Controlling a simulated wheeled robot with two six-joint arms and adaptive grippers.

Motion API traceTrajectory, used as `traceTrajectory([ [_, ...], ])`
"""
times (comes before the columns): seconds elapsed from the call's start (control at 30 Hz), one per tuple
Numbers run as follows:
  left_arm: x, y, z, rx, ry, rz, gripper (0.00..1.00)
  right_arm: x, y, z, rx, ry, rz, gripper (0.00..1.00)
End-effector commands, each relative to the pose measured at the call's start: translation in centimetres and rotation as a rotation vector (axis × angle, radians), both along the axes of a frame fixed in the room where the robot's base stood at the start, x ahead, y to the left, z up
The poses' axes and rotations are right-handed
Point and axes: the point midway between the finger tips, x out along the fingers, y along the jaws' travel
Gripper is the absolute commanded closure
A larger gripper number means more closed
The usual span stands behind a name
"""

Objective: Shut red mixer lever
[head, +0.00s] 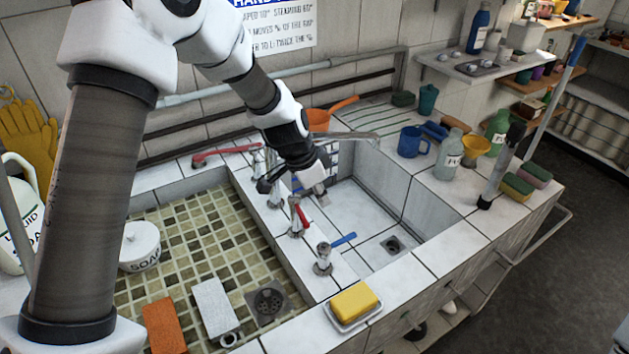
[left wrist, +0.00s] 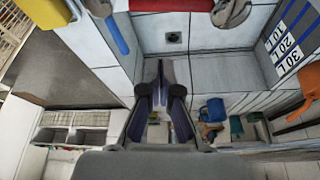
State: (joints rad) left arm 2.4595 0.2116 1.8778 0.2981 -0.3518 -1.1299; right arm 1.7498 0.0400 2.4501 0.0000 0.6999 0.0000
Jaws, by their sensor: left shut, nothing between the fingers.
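A tap with a short red lever (head: 301,214) stands on the divider between the two basins, and the lever is tilted. A red bar, apparently the same lever, shows at the top edge of the left wrist view (left wrist: 165,4). A second, longer red lever (head: 222,153) lies along the back ledge. A tap with a blue lever (head: 343,239) stands nearer on the divider; the lever also shows in the left wrist view (left wrist: 117,34). My left gripper (head: 319,191) is shut and empty, above the right basin just behind the short red lever, apparently apart from it.
The left basin holds a white soap pot (head: 139,248), an orange block (head: 163,326) and a white block (head: 213,306). A yellow sponge (head: 354,301) sits on the front rim. A blue mug (head: 412,142) and bottles stand at right. The right basin floor (head: 352,222) is mostly clear.

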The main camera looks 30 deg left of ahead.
Motion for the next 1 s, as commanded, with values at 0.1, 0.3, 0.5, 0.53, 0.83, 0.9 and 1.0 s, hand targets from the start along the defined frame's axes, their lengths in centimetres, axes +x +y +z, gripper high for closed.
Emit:
traceTrajectory([
  [0.1,0.6,-0.6,-2.7,0.001,0.003,0.0,1.0,0.0,0.0,-0.3,0.0,-0.001,0.0,0.61],
  [0.3,-1.9,1.6,-2.3,-0.001,0.001,0.002,1.0,0.0,0.0,2.2,0.0,-0.001,0.0,0.61],
  [0.5,-2.4,2.1,-2.9,0.001,-0.001,-0.001,1.0,0.0,0.0,2.3,0.0,0.0,0.0,0.61],
  [0.53,-2.4,2.1,-2.9,0.001,-0.001,-0.001,1.0,0.0,0.0,2.3,0.0,0.0,0.0,0.61],
  [0.83,-2.4,2.1,-2.9,0.001,-0.001,-0.006,1.0,0.0,0.0,2.1,0.0,0.0,0.0,0.61],
  [0.9,-2.5,2.1,-2.9,0.0,-0.001,-0.016,1.0,0.0,0.0,1.9,0.0,0.0,0.0,0.61],
  [1.0,-2.6,2.2,-3.0,-0.001,-0.001,-0.038,1.0,0.0,0.0,1.7,0.0,0.0,0.0,0.61],
])
